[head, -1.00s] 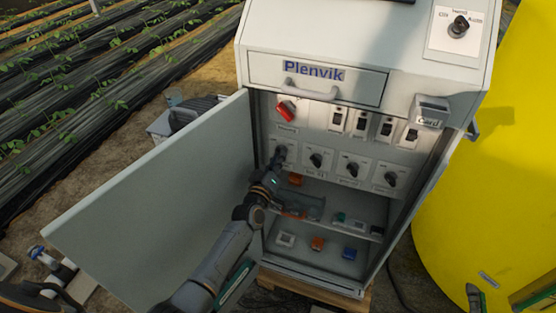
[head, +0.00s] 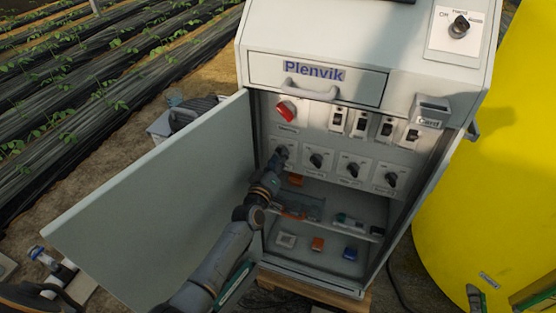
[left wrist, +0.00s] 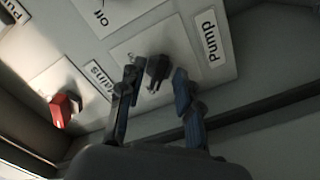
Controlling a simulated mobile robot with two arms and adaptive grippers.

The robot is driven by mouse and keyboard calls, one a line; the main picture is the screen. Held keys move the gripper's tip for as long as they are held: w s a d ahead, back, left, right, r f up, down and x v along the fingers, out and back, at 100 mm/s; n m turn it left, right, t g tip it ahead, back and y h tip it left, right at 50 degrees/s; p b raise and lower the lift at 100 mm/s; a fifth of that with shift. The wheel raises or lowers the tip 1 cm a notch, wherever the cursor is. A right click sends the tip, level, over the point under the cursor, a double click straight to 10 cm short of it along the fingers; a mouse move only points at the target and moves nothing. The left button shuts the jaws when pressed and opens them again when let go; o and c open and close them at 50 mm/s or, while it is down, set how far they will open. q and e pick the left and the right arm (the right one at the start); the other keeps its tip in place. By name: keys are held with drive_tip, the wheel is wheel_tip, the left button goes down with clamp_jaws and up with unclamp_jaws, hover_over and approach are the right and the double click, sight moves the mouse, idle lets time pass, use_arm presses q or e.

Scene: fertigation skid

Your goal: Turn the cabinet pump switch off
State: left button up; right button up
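The open cabinet (head: 350,120) stands in the middle of the head view. The pump switch (left wrist: 158,68) is a black rotary knob on a pale plate, beside a "Pump" label (left wrist: 210,36) in the left wrist view. In the head view it is the leftmost of the lower knob row and mostly hidden by my gripper. My left gripper (left wrist: 155,78) is open, with one finger on each side of the knob. A gap shows between the knob and the right-hand finger; contact at the other finger is unclear. It also shows in the head view (head: 279,157). My right gripper is not identifiable.
A red mains switch (head: 286,111) sits above the knob; it also shows in the left wrist view (left wrist: 62,108). More black knobs (head: 352,170) stand to the right. The open door (head: 150,200) flanks my arm. A shelf (head: 330,229) with small parts lies below.

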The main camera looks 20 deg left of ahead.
use_arm(q)
drive_tip(key=shift+s, duration=0.1)
drive_tip(key=s, duration=1.2)
drive_tip(key=shift+a, duration=0.2)
drive_tip(key=shift+w, duration=0.1)
drive_tip(key=s+d+f+m+g, duration=0.1)
drive_tip(key=s+f+m+g, duration=0.3)
drive_tip(key=f, duration=0.6)
drive_tip(key=s+f+g+p, duration=0.1)
drive_tip(key=s+f, duration=0.5)
drive_tip(key=f, duration=0.3)
drive_tip(key=s+d+f+m+g, duration=0.1)
drive_tip(key=s+f+m+g, duration=0.3)
drive_tip(key=f, duration=0.6)
drive_tip(key=s+a+f+m+g, duration=0.1)
drive_tip(key=s+f, duration=0.4)
drive_tip(key=s, duration=0.6)
drive_tip(key=s+a+f+m+g, duration=0.1)
drive_tip(key=s+f+g, duration=0.3)
drive_tip(key=s, duration=0.7)
drive_tip(key=s+a+f+m+g, duration=0.1)
drive_tip(key=s+a+f+g, duration=0.2)
drive_tip(key=s+f, duration=0.4)
drive_tip(key=s+p, duration=0.1)
drive_tip(key=s, duration=0.3)
drive_tip(key=shift+s+y, duration=0.3)
drive_tip(key=shift+s, duration=0.1)
